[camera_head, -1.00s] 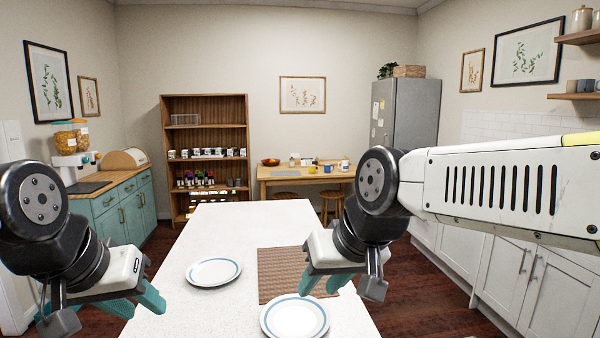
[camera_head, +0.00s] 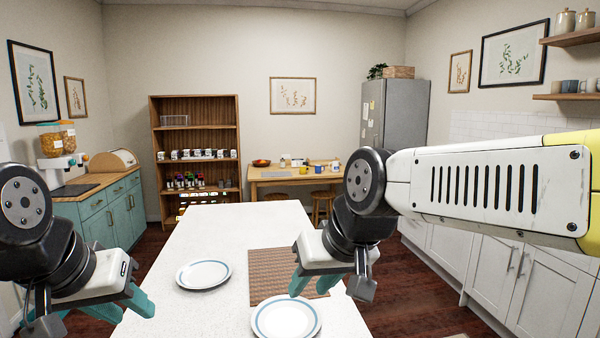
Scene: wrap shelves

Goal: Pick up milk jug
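I cannot make out a milk jug for certain. A small white container (camera_head: 336,167) stands at the right end of the wooden back table (camera_head: 292,177), too small to identify. My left gripper (camera_head: 122,306) is at the lower left, its teal fingers apart and empty, beside the white table. My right gripper (camera_head: 312,286) hangs over the white table near the woven mat, its teal fingers apart and empty. Both are far from the back table.
The white table (camera_head: 213,232) fills the front, with a left plate (camera_head: 204,274), a front plate (camera_head: 286,318) and a woven mat (camera_head: 270,262). A wooden shelf (camera_head: 195,143), teal cabinets (camera_head: 108,213), a grey fridge (camera_head: 400,112) and white cabinets (camera_head: 497,263) surround it. Dark floor shows on both sides.

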